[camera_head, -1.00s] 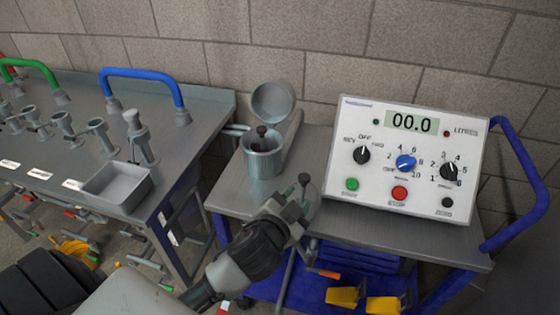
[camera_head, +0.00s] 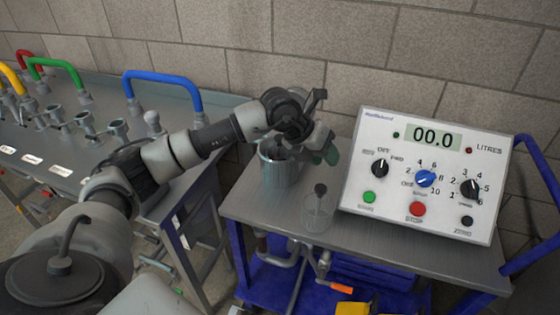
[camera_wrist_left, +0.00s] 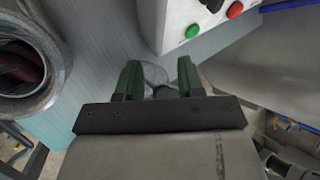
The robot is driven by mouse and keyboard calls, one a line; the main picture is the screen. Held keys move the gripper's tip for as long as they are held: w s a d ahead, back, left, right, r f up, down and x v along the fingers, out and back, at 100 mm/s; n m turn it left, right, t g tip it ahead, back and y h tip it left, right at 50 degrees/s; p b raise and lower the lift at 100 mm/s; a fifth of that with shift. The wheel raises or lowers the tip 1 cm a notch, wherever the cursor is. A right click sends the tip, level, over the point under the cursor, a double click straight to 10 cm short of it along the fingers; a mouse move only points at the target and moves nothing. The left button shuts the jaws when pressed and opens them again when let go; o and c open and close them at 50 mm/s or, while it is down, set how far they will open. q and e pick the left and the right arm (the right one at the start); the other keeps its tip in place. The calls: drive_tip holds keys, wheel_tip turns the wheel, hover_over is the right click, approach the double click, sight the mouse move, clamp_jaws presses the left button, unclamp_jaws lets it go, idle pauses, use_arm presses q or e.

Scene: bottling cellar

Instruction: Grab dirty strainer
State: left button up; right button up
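A grey metal cup (camera_head: 279,170) stands on the trolley's left side, partly hidden by my arm. In the left wrist view, dark reddish matter (camera_wrist_left: 20,66) shows inside the cup, at the left edge; I cannot tell whether it is the dirty strainer. A see-through container with a dark knob (camera_head: 320,190) stands in front of the cup. My left gripper (camera_head: 325,150) is above the trolley, just right of the cup's rim. Its green fingers (camera_wrist_left: 160,80) are apart, with nothing held. The see-through container shows beyond and between them. My right gripper is not in view.
A white control box (camera_head: 425,175) with dials and a 00.0 display stands right of the cup. The trolley top (camera_head: 400,250) is bare in front of it. A bench with coloured hoop handles (camera_head: 165,80) is at left. A block wall closes the back.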

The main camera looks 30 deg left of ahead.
sight(280, 146)
use_arm(q)
drive_tip(key=a+r+n+y, duration=0.25)
drive_tip(key=a+y, duration=0.35)
drive_tip(key=a, duration=0.8)
drive_tip(key=shift+g, duration=0.4)
drive_tip(key=w+f, duration=0.2)
drive_tip(key=f, duration=0.1)
drive_tip(key=shift+w+a+f, duration=0.1)
drive_tip(key=shift+w+f, duration=0.1)
drive_tip(key=p+x, duration=0.1)
drive_tip(key=x, duration=0.4)
drive_tip(key=shift+w+a+f+p, duration=0.15)
drive_tip(key=shift+f+p, duration=0.15)
drive_tip(key=shift+f, duration=0.05)
drive_tip(key=shift+y, duration=0.3)
clamp_jaws()
